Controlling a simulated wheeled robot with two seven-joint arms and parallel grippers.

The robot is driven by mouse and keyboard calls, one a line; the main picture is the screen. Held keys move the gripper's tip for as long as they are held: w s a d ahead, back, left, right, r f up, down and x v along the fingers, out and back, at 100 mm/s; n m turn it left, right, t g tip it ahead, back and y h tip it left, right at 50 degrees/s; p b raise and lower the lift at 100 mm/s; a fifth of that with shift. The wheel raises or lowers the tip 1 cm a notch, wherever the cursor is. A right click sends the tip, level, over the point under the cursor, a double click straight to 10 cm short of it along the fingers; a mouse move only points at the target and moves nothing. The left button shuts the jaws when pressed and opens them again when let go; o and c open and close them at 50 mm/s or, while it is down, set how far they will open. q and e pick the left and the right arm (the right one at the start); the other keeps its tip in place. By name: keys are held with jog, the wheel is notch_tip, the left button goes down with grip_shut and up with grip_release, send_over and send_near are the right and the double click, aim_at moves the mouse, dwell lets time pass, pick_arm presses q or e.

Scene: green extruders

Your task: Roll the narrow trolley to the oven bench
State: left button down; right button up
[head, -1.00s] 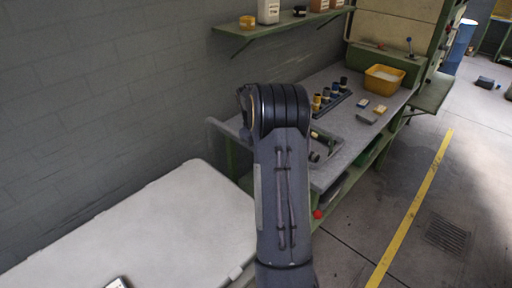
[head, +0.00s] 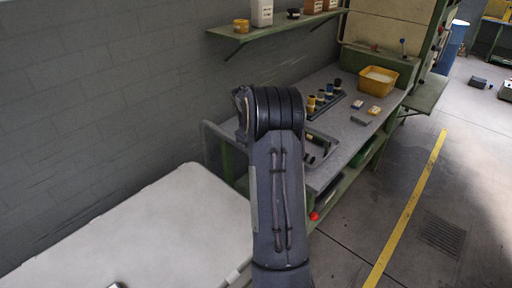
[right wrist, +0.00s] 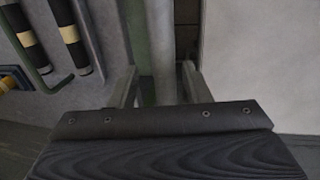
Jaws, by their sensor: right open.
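A light grey tubular rail (head: 210,138) stands at the near end of a grey-topped, green-framed unit (head: 345,118), which looks like the narrow trolley and a bench in line. I cannot tell where one ends and the other starts. My arm covers the middle of the head view and hides its gripper there. In the right wrist view my right gripper (right wrist: 160,88) is open, its fingers on either side of a pale upright tube (right wrist: 162,45). I cannot tell whether they touch it. My left gripper does not show.
A white-topped surface (head: 150,235) fills the lower left. A yellow tub (head: 378,80), small boxes and dark cylinders stand on the grey top. A shelf (head: 280,28) hangs on the wall. Open floor with a yellow line (head: 412,205) and a drain grate (head: 441,234) lies right.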

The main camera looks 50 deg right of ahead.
notch_tip(320, 180, up, 8)
jog(key=a, duration=0.1)
jog(key=shift+a+f+b, duration=0.2)
jog(key=shift+f+b, duration=0.05)
jog(key=shift+b, duration=0.15)
jog(key=s+a+r+t+y, duration=0.2)
jog(key=s+a, duration=0.2)
jog(key=a, duration=0.8)
jog(key=s+a+r+t+y, duration=0.2)
jog(key=s+a+r+t, duration=0.1)
jog(key=a, duration=0.9)
jog(key=s+a+f+y, duration=0.1)
jog(key=s+a+f, duration=0.1)
jog(key=s+a, duration=0.3)
jog(key=s+a+f+y, duration=0.1)
jog(key=s+a+f, duration=0.2)
jog(key=s+a, duration=0.3)
jog(key=a, duration=0.4)
jog(key=shift+f+m+t, duration=0.3)
jog(key=shift+t, duration=0.1)
jog(key=shift+d, duration=0.1)
